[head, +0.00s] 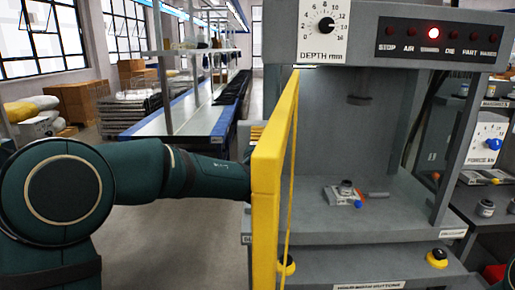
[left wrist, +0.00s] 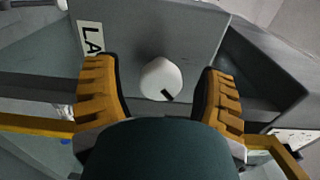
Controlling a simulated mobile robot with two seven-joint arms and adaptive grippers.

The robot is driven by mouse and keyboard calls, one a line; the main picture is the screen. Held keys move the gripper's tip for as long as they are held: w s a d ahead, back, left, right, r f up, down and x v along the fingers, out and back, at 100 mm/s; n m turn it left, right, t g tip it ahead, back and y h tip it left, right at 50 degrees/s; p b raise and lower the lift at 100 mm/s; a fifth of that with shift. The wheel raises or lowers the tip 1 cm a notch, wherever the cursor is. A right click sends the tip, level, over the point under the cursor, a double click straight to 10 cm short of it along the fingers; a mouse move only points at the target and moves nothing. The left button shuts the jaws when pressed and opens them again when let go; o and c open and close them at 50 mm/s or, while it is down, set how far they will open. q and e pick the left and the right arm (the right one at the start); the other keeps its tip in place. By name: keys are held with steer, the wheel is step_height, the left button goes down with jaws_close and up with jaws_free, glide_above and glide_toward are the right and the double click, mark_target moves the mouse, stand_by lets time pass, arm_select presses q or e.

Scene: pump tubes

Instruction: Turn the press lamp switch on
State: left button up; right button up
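In the left wrist view a white round knob (left wrist: 161,78) with a short black mark near its lower right edge sits on a grey panel. A label reading "LA" (left wrist: 90,38), its rest cut off from sight, is on the panel to its left. My left gripper (left wrist: 164,90) is open, one yellow finger on each side of the knob, with visible gaps. In the head view my left arm reaches behind the yellow guard frame, and the gripper is mostly hidden there. The lamp switch cannot be made out in the head view. My right gripper is not in view.
The yellow guard frame (head: 266,190) stands upright at the press's left front. The press (head: 404,232) holds a small metal fixture (head: 346,192) on its bed. One red light (head: 433,34) glows on the top panel, beside the depth dial (head: 326,25). A blue-handled force dial (head: 492,144) is at right.

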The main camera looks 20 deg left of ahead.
arm_select(q)
steer(key=v, duration=1.2)
stand_by(0.3)
